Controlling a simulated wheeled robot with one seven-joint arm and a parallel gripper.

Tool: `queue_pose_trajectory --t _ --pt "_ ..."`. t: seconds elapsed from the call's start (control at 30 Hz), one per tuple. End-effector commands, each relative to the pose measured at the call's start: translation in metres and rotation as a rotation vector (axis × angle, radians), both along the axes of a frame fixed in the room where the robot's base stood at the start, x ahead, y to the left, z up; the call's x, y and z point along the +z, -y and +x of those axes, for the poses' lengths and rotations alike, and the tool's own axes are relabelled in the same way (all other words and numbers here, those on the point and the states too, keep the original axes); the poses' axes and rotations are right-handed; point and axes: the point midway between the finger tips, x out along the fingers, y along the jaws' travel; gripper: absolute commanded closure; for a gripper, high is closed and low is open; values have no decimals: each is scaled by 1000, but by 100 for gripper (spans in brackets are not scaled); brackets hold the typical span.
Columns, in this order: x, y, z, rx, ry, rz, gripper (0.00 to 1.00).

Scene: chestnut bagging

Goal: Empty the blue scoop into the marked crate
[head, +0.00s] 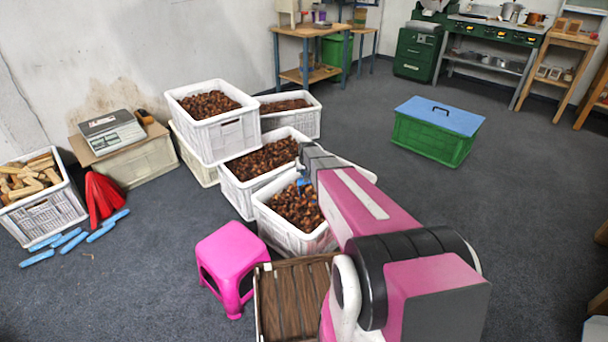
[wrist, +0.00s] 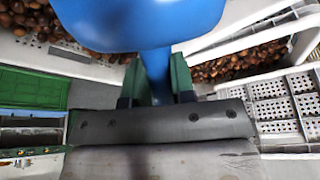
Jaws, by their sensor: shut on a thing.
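My gripper (wrist: 157,78) is shut on the handle of the blue scoop (wrist: 140,20), with a green finger on each side. The wrist view shows the scoop's smooth blue outside; I cannot tell whether it holds chestnuts. In the head view only a bit of the blue scoop (head: 304,182) shows, over the nearest white crate (head: 285,236) of chestnuts, and my arm hides the rest. Other chestnut-filled white crates are a middle one (head: 240,198), a stacked one (head: 236,132) and a back one (head: 306,126). I cannot make out which crate is marked.
A pink stool (head: 232,255) and a brown slatted crate (head: 262,305) stand nearby. At left are a crate of wood pieces (head: 45,213), red and blue items on the floor, and a box with a device. A green blue-lidded box (head: 430,140) stands right; floor around it is clear.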

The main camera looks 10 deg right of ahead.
Motion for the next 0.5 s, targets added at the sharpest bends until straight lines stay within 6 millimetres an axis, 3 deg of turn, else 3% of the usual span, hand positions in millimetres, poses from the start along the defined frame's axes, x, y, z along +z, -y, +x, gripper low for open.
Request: queue_pose_trajectory --t 0.5 --pt "37 1 -42 0 311 12 100"
